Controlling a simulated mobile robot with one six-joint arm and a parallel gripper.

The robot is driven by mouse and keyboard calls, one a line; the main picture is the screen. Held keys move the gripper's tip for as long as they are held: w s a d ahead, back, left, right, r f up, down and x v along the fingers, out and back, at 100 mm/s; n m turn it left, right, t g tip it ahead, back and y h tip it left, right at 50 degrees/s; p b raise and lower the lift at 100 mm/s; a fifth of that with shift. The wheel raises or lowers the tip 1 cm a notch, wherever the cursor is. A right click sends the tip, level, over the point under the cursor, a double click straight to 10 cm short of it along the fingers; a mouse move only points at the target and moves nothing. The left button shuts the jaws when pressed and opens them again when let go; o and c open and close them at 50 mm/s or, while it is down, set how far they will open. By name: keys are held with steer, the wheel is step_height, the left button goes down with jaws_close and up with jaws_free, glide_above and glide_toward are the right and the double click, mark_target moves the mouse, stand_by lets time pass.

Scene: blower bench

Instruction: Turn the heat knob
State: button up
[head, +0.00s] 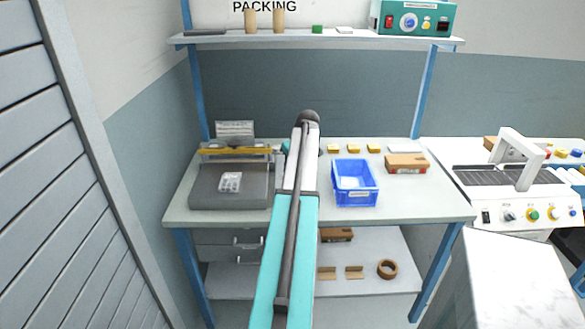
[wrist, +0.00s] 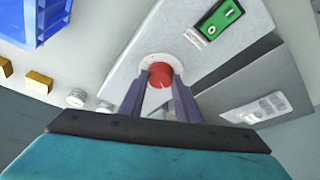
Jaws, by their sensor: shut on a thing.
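The heat knob (wrist: 161,71) is a red cap on a round white dial, set in a light grey panel (wrist: 125,70) in the wrist view. My gripper (wrist: 160,82) reaches it with one finger on each side, and the fingers are closed on the red cap. Which way the knob points cannot be read. A green rocker switch (wrist: 221,18) sits on the same panel to the upper right. In the head view my arm hides my gripper and the knob.
A blue bin (head: 355,185) stands on the bench right of my arm, with a cardboard box (head: 407,163) beyond it. Several yellow blocks line the back. A grey tray-like device (head: 228,192) with a yellow bar is on the left. A shelf (head: 330,40) is above.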

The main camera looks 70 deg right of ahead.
steer(key=o, duration=1.1)
steer(key=shift+s, duration=0.1)
steer(key=shift+c, duration=0.2)
steer(key=b+v, duration=0.2)
steer(key=v, duration=1.1)
steer(key=shift+r, duration=0.35)
steer(key=shift+r, duration=0.1)
